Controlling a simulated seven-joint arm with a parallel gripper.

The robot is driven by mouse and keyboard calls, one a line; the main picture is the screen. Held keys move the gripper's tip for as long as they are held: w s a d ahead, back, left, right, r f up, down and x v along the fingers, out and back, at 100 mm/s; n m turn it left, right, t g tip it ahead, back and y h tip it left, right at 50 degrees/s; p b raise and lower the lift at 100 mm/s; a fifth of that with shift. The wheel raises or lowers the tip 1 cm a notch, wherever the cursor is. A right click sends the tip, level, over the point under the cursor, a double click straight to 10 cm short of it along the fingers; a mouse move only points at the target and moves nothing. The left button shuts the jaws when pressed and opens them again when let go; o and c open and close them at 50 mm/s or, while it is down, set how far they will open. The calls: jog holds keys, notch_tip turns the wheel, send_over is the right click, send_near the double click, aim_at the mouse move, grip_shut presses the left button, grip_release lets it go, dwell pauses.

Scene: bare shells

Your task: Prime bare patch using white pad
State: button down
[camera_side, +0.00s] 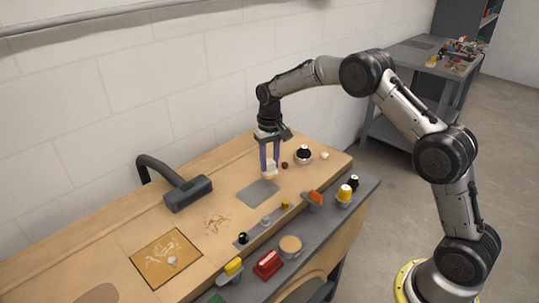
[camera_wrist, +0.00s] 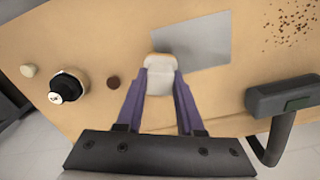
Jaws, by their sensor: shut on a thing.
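My gripper (camera_side: 269,165) has two purple fingers shut on the white pad (camera_side: 270,171), a small block with a tan lower part in the side view. In the wrist view the pad (camera_wrist: 158,74) sits between the fingertips (camera_wrist: 160,82). The flat grey rectangle on the bench, apparently the bare patch (camera_side: 258,193), lies just in front of the pad in the side view. In the wrist view the patch (camera_wrist: 198,40) is up and right of the pad, whose tip overlaps its near corner. I cannot tell whether the pad touches the bench.
A black-and-white round item (camera_side: 304,154), a small pale knob (camera_side: 324,156) and a dark brown disc (camera_side: 284,165) stand nearby. A dark lamp-like head on a bent arm (camera_side: 188,193) is left of the patch. A grey front shelf holds a red block (camera_side: 268,264) and other tools.

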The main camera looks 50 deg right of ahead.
aim_at(273, 171)
jog(key=shift+f, duration=0.85)
jog(key=shift+a+f, duration=0.35)
jog(key=shift+f, duration=0.3)
jog(key=shift+a+f, duration=0.1)
jog(key=shift+a, duration=5.2)
jog(key=shift+d, duration=5.65)
jog(key=shift+s, duration=0.65)
jog(key=shift+w+a, duration=0.1)
jog(key=shift+a, duration=5.65)
jog(key=shift+d, duration=5.85)
jog(key=shift+a+r, duration=0.1)
jog(key=shift+r, duration=4)
